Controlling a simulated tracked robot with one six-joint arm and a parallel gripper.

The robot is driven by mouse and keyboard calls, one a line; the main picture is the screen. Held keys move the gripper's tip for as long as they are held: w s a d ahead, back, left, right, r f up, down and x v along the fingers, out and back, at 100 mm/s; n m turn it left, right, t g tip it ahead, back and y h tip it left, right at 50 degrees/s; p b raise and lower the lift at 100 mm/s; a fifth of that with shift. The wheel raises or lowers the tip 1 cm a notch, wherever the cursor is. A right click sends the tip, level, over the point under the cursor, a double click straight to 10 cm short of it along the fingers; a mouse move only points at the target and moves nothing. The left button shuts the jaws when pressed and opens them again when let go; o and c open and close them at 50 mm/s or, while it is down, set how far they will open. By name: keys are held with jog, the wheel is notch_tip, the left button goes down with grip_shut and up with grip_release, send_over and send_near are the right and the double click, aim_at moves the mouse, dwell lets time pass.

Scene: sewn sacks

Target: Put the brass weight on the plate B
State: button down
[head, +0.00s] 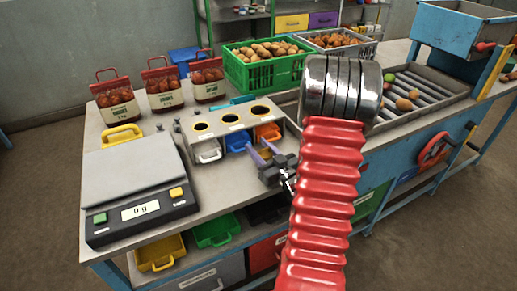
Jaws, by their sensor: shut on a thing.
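My gripper (263,151) is in front of the white sorting box, with its two purple fingers pointing up and left towards the box's blue and orange bins. I see no letter B, so I cannot tell which surface is plate B. My gripper is to the right of the scale.
The white box (235,121) has three yellow-rimmed holes. Small dark objects (177,126) stand between it and the scale. Red-topped sacks (163,88) stand at the back left. A green crate (266,66) of potatoes is behind the box. A roller tray (425,90) lies right.

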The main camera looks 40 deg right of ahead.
dwell(0.3)
jog(key=c, duration=1.1)
grip_release()
jog(key=shift+f, duration=0.1)
